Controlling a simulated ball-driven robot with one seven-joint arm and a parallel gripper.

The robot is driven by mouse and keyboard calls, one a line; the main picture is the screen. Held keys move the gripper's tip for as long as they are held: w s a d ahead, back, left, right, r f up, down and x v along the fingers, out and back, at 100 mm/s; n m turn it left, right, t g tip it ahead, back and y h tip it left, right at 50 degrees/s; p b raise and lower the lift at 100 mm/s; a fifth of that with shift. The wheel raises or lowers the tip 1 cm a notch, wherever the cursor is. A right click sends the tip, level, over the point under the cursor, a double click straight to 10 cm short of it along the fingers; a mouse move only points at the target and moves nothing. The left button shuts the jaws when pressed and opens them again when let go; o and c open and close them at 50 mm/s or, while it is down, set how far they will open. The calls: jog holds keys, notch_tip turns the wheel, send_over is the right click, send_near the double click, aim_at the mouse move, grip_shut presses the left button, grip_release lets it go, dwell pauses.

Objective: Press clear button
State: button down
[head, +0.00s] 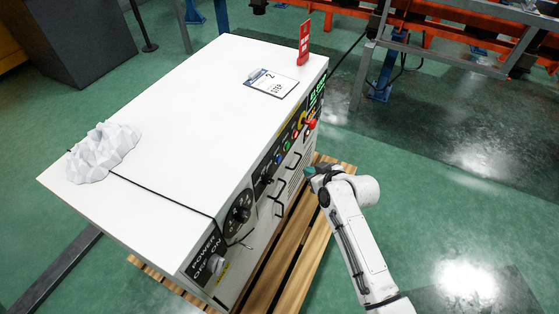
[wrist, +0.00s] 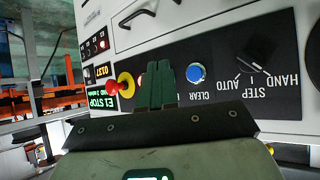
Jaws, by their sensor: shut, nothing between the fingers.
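The blue round button (wrist: 196,73) sits on the black control panel (wrist: 225,65), beside an upside-down CLEAR label (wrist: 202,96) in the wrist view. In the head view the blue button (head: 277,159) is on the front face of the white cabinet (head: 190,110). My gripper (wrist: 159,66) has its green fingers together and empty, pointing at the panel left of the blue button in the wrist view. In the head view my gripper (head: 309,171) is in front of the panel. Contact cannot be told. The fingers hide part of the panel.
A red emergency knob (wrist: 113,88) on a yellow ring is left of the fingers. A STEP/HAND/AUTO selector (wrist: 253,54) is to the right. Black handles (head: 279,205) stick out below the panel. A wooden pallet (head: 318,232) lies under the cabinet.

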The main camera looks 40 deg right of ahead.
jog(key=w+a+b, duration=0.1)
jog(key=w+a, duration=0.1)
jog(key=w, duration=0.4)
jog(key=shift+w+a, duration=0.1)
jog(key=shift+a, duration=0.05)
dwell(2.0)
jog(key=shift+w, duration=0.3)
jog(key=shift+w+a, duration=0.2)
jog(key=shift+w, duration=0.15)
dwell(0.9)
jog(key=shift+s, duration=0.15)
jog(key=shift+s+d+p, duration=0.25)
jog(key=shift+s+p, duration=0.1)
jog(key=shift+s, duration=0.3)
jog(key=shift+s+d+p, duration=0.3)
jog(key=shift+s, duration=0.45)
jog(key=shift+s+d+p, duration=0.25)
jog(key=shift+s+p, duration=0.05)
jog(key=shift+s, duration=0.5)
jog(key=shift+s+d+p, duration=0.3)
jog(key=shift+s, duration=0.45)
